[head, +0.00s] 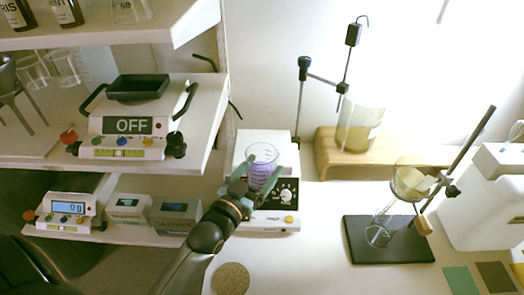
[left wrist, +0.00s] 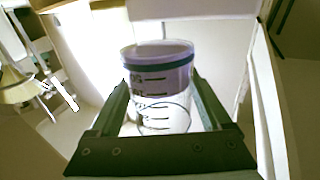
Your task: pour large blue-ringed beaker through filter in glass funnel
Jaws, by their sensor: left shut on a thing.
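The large beaker (head: 262,153), clear with purple contents, is at the hotplate stirrer. In the left wrist view the beaker (left wrist: 162,85) shows a blue-green ring near its rim and dark graduation marks. My left gripper (head: 254,184) is shut on it, one finger on each side. It looks upright; I cannot tell whether it touches the plate. The glass funnel (head: 409,190) hangs on a stand at the right, with pale yellowish filter paper (head: 421,181) in it. A clear glass vessel (head: 378,236) is below the funnel. My right gripper is not in view.
The hotplate stirrer (head: 270,217) stands beside the shelf unit (head: 205,75). The funnel stand has a black base (head: 400,251). A round cork mat (head: 231,279) lies in front. The bench between hotplate and stand is clear.

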